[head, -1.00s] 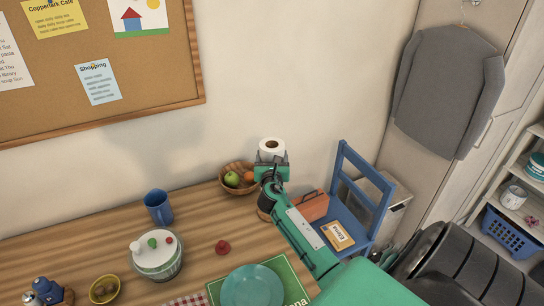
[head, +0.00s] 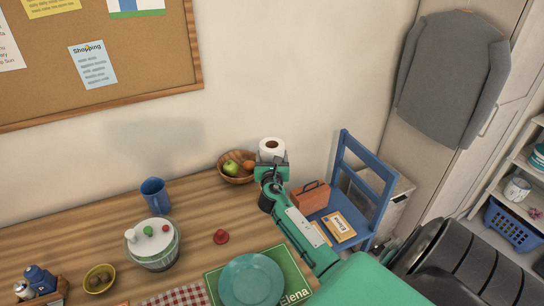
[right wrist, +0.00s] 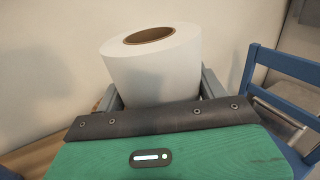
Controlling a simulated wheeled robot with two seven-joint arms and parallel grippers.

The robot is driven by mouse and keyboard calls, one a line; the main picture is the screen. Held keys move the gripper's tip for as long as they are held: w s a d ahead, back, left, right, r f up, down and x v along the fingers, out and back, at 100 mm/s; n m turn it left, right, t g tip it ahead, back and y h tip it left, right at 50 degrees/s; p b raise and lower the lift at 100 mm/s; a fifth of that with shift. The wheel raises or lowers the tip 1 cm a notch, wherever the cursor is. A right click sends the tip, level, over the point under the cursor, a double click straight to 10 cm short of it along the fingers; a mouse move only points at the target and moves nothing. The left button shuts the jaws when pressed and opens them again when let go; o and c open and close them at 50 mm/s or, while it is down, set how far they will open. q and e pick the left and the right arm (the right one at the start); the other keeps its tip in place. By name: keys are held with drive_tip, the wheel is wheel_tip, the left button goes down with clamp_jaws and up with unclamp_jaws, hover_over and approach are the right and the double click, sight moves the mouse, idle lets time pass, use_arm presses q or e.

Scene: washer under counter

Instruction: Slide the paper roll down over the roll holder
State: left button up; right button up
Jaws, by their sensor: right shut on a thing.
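The white paper roll (head: 271,148) stands upright above the table's far right part, and its brown core opening faces up. My right gripper (head: 272,159) is shut on the roll. In the right wrist view the roll (right wrist: 152,68) sits between the two grey fingers of the gripper (right wrist: 160,90), tilted slightly in the picture. The roll's lower end is hidden behind the gripper body. I cannot make out the roll holder in either view; my gripper and arm cover the area below the roll. My left gripper is not in view.
A fruit bowl (head: 233,178) stands close left of the roll on the wooden table (head: 95,240). A blue chair (head: 372,185) holding an orange box (head: 310,196) is to the right. The wall (head: 290,70) rises behind.

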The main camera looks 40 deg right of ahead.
drive_tip(key=shift+f+b, duration=1.5)
drive_tip(key=shift+f, duration=0.65)
drive_tip(key=o, duration=1.4)
drive_tip(key=shift+r, duration=0.1)
drive_tip(key=shift+s, duration=0.1)
drive_tip(key=b+v, duration=0.1)
drive_tip(key=v, duration=1.2)
drive_tip(key=shift+s+a, duration=0.25)
drive_tip(key=shift+a, duration=0.05)
